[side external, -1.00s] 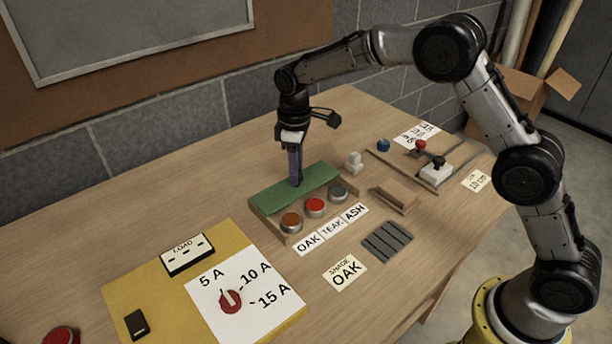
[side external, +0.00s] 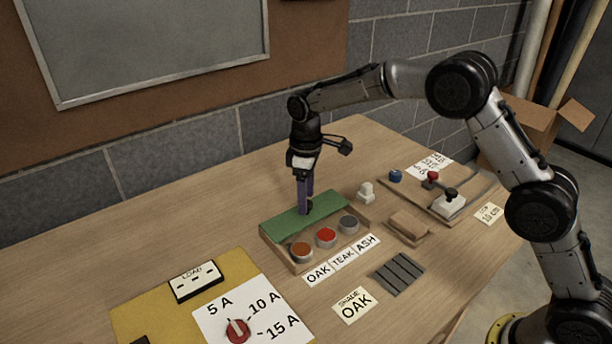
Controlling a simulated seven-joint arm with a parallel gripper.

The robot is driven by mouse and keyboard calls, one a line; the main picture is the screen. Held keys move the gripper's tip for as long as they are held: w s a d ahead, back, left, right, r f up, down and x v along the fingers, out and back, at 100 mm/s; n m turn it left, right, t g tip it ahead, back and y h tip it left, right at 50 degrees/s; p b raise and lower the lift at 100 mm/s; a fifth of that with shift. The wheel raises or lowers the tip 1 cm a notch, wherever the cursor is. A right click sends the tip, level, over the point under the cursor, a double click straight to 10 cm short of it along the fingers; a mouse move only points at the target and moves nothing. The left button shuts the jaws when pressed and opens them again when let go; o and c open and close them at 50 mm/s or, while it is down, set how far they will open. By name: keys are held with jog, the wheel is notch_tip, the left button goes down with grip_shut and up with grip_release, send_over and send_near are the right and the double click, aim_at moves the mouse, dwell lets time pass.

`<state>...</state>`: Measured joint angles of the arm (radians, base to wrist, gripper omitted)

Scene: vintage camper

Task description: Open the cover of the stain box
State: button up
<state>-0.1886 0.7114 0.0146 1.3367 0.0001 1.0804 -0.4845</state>
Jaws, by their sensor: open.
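The stain box (side external: 287,260) is a low wooden box on the bench, in the middle of the side external view. Its green cover (side external: 334,204) lies over the back part. Three round pots, orange-brown (side external: 301,251), red (side external: 326,237) and grey (side external: 349,223), sit uncovered along the front. My gripper (side external: 306,209) points straight down with its purple fingers at the middle of the green cover. It is open and holds nothing that I can see. Whether the fingertips touch the cover or stay just above it I cannot tell.
OAK, TEAK and ASH labels (side external: 342,260) lie in front of the box. A small white knob (side external: 366,192) and a wooden block (side external: 408,224) stand to its right. A yellow panel with a red dial (side external: 237,331) is front left. The bench left of the box is clear.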

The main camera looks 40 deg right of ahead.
notch_tip(320, 180, up, 13)
jog(key=shift+r, duration=0.2)
dwell(0.4)
